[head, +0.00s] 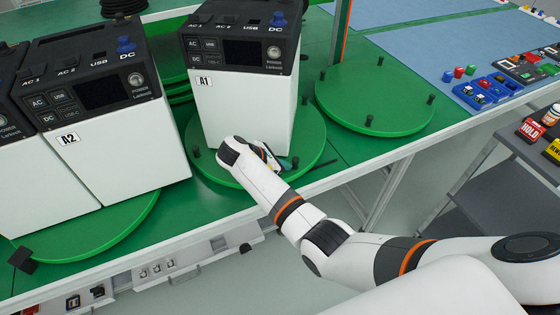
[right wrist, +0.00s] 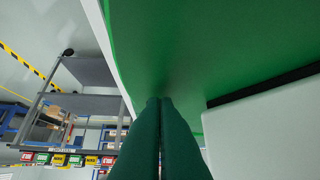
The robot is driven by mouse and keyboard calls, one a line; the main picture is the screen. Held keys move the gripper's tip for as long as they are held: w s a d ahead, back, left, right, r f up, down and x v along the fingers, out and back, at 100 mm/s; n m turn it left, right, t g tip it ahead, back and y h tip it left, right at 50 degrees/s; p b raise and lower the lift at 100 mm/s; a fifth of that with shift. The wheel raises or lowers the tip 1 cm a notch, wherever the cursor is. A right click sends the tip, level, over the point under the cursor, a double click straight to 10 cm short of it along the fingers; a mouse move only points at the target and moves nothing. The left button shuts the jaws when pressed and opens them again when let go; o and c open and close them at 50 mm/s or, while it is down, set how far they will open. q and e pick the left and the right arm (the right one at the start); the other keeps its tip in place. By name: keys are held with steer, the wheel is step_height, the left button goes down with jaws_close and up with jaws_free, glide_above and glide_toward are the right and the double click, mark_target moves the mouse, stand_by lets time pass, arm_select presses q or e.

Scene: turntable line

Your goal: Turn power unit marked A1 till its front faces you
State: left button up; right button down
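Power unit A1 (head: 240,105) is a white box with a black top and black control panel. It stands upright on a round green turntable (head: 312,138) with black pegs. Its panel and A1 label show towards me, slightly angled. My right gripper (head: 272,160) is low at the turntable's front edge, close to the unit's lower front; my wrist partly hides it. In the right wrist view its two fingers (right wrist: 160,102) lie together with nothing visible between them, beside a green surface and a white face (right wrist: 265,135). Whether they touch anything is unclear. My left gripper is not in view.
Power unit A2 (head: 112,150) stands on another turntable (head: 105,235) at left, beside a further unit. An empty turntable (head: 374,96) with pegs lies to the right.

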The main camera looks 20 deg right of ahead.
steer(key=shift+n+t, duration=0.5)
steer(key=shift+n, duration=0.2)
steer(key=d+p, duration=0.4)
steer(key=shift+w+d+r+p, duration=0.25)
steer(key=shift+w+r+p, duration=0.05)
steer(key=shift+r+p, duration=0.1)
steer(key=d+n+p, duration=0.1)
steer(key=w+d+n+t+p, duration=0.1)
steer(key=d, duration=0.1)
steer(key=w+d+n+t+y, duration=0.1)
steer(key=d, duration=0.1)
steer(key=shift+w+d+f+p, duration=0.15)
steer(key=shift+d+f+p, duration=0.15)
steer(key=shift+p, duration=0.1)
steer(key=shift+w+d, duration=0.35)
steer(key=shift+d, duration=0.1)
steer(key=shift+w+d+f, duration=0.1)
steer(key=shift+w+d, duration=0.15)
